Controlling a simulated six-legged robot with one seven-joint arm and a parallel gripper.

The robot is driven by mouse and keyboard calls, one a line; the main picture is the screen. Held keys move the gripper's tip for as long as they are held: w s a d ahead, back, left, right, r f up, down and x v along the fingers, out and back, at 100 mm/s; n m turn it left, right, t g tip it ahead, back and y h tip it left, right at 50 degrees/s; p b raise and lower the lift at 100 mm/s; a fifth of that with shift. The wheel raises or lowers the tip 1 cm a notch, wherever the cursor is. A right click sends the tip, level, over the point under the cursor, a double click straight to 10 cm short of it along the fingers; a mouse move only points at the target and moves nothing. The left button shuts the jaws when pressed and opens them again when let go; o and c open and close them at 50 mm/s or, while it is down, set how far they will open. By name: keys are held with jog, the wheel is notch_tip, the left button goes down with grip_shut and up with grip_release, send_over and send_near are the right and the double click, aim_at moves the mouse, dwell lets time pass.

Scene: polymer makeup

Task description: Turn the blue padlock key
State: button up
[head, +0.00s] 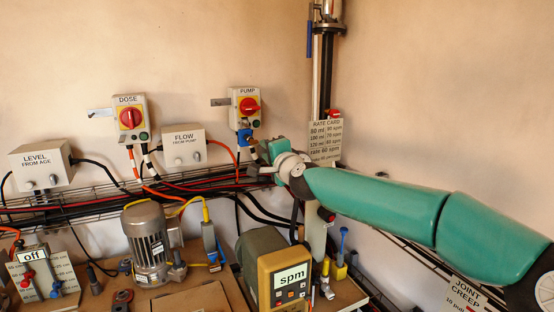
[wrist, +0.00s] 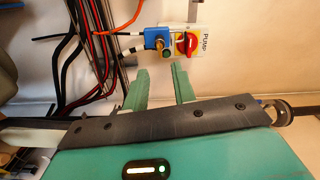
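The blue padlock (head: 244,137) hangs just below the PUMP switch box (head: 245,106), which has a red rotary knob on a yellow plate. In the wrist view the padlock (wrist: 157,36) sits beside the red knob, with a small brass-coloured key part (wrist: 158,43) on its face. My gripper (wrist: 161,70) has its two green fingers apart with nothing between them. The padlock lies beyond the fingertips, apart from them. In the head view my gripper (head: 258,160) is just below and right of the padlock, and its fingers are small and partly hidden.
The DOSE box (head: 131,118), FLOW box (head: 184,145) and LEVEL box (head: 41,165) are on the wall to the left. A cable tray (head: 95,201) with black, red and orange cables runs below. A motor (head: 148,245) and spm meter (head: 284,278) stand on the bench.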

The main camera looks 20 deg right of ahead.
jog(key=s, duration=0.6)
dwell(0.5)
